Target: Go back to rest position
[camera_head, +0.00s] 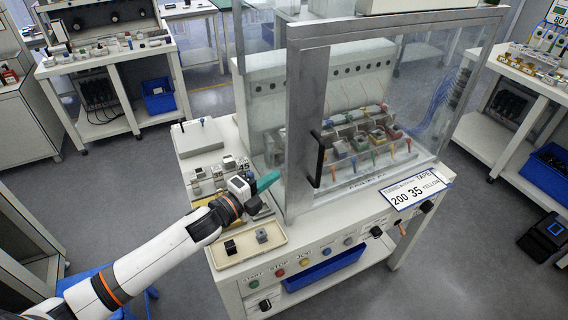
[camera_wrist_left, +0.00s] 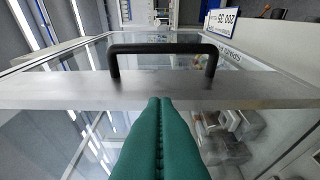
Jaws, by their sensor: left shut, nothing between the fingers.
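My left gripper (camera_head: 268,181) has green fingers and is shut and empty. It is above the left part of the white workbench, a little left of the glass door. In the left wrist view, the shut green fingers (camera_wrist_left: 160,105) point at the door's metal frame (camera_wrist_left: 50,91) and its black handle (camera_wrist_left: 165,48). Whether the fingertips touch the frame cannot be told. In the head view the door (camera_head: 300,110) looks closed in front of the machine, with its black handle (camera_head: 319,160) on the left edge. My right gripper is not in view.
Grey fixtures (camera_head: 200,185) stand on the bench to the left. Colour-coded connectors (camera_head: 365,145) sit behind the glass. Other benches stand left and right, with grey floor (camera_head: 420,270) between.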

